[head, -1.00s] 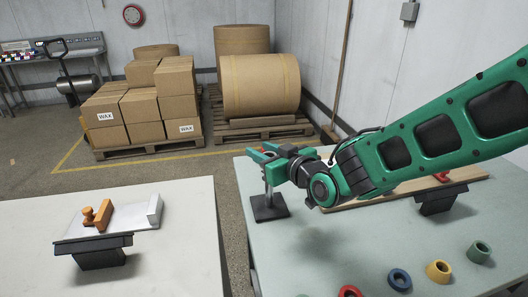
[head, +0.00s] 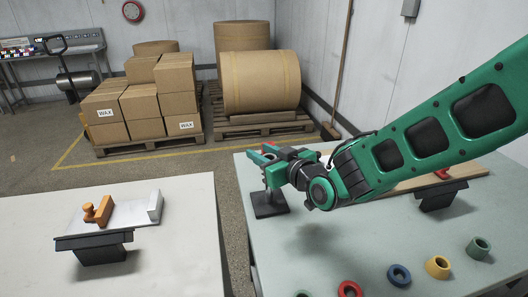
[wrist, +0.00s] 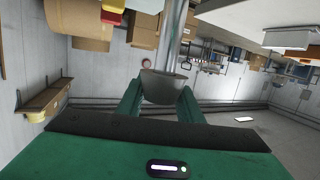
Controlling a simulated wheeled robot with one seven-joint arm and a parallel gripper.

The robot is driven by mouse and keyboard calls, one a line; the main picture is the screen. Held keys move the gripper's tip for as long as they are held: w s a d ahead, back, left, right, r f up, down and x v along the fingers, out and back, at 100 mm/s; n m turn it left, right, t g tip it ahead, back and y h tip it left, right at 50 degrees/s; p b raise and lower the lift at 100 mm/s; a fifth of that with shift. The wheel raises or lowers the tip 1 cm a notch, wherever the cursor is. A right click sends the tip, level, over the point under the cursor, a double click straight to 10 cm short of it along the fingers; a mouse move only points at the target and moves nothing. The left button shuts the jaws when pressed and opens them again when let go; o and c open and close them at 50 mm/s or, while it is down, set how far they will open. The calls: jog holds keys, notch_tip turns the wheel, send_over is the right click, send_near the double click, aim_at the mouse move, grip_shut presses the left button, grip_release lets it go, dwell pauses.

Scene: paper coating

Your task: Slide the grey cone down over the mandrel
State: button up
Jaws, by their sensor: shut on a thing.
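My gripper (head: 270,154) is at the top of the mandrel (head: 267,184), a thin upright post on a dark square base (head: 269,204) near the far left corner of the right table. In the wrist view its two green fingers are shut on the grey cone (wrist: 165,88), one on each side. The mandrel shows there as a grey metal rod (wrist: 173,40) running from the cone toward the picture's top. The cone is in line with the rod's end. I cannot tell how far the rod reaches inside it. In the head view the fingers largely hide the cone.
Several coloured rings, among them a blue one (head: 399,275) and a yellow one (head: 438,267), lie along the right table's (head: 320,245) near side. A wooden board (head: 400,189) lies behind my arm. Another table (head: 180,265) stands left across a gap.

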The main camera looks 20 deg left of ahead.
jog(key=shift+f, duration=1.05)
jog(key=o, duration=1.3)
jog(key=v, duration=1)
jog(key=shift+s+d+r, duration=0.1)
jog(key=shift+s+d, duration=0.05)
jog(key=shift+d, duration=0.2)
